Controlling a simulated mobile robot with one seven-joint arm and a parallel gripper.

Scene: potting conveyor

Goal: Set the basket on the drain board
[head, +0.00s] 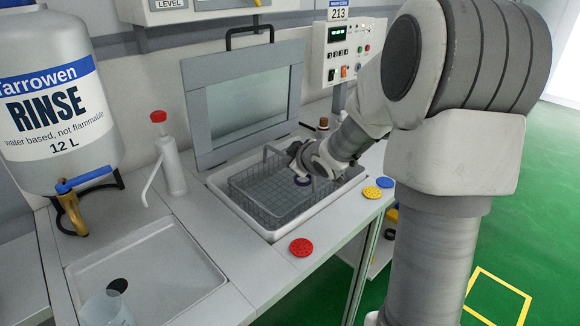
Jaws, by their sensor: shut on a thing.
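The wire-mesh basket (262,203) sits in the open basin of the washer (272,234), with its handle raised over it. My gripper (296,162) reaches in from the right and is shut at the handle. The fingertips are small and partly hidden by my wrist, so the exact hold is hard to see. A small dark blue round thing shows beside the gripper at the basket. The recessed grey tray with a dark drain hole, which looks like the drain board (165,268), lies to the left of the basin and is bare around the hole.
The washer's lid (245,95) stands open behind the basin. A white wash bottle (171,165) with a red top and a large rinse container (60,110) stand left. A clear beaker (106,310) is at the tray's front. Red (301,247) and yellow (372,192) discs lie along the front edge.

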